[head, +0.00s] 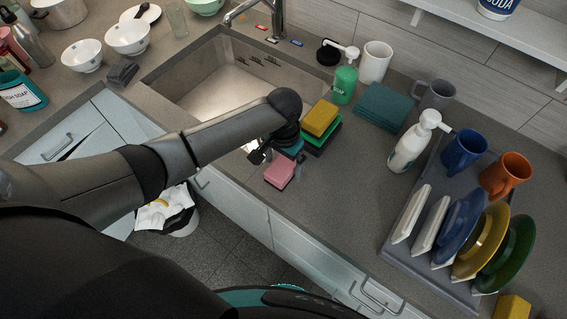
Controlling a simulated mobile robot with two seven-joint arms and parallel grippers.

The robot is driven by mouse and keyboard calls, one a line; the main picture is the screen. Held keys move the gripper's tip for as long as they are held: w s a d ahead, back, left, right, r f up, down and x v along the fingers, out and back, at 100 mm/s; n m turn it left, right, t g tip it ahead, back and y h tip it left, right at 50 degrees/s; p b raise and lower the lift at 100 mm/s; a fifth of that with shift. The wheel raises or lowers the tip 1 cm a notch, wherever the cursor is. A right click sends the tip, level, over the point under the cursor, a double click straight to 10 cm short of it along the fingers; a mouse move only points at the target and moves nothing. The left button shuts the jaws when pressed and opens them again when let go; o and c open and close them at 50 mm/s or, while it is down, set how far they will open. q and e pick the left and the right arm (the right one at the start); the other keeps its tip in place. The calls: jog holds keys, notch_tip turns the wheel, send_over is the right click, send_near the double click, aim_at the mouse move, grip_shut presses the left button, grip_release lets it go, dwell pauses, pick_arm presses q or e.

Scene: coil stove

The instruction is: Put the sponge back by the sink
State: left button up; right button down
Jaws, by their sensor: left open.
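Several sponges lie on the counter right of the sink (190,110). A yellow sponge (320,117) rests on a green one (328,131), with a dark one below. A pink sponge (280,171) lies nearer the counter's front edge, and a blue-teal one (292,148) is partly hidden by my left wrist. A grey sponge-like block (122,73) lies left of the sink. My left gripper (266,155) is open, pointing down beside the pink and blue-teal sponges; its fingers are partly hidden. My right gripper is not in view.
A green soap bottle (344,84), a white pump bottle (412,142) and folded teal cloths (381,106) stand behind the sponges. A dish rack (398,262) with plates and mugs fills the right. Another yellow block (512,307) lies at bottom right. Counter between sponges and rack is clear.

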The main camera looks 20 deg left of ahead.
aim_at(284, 165)
pick_arm(q)
notch_tip(284, 165, up, 12)
jog(key=p, duration=0.1)
jog(key=shift+f, duration=0.15)
dwell(0.5)
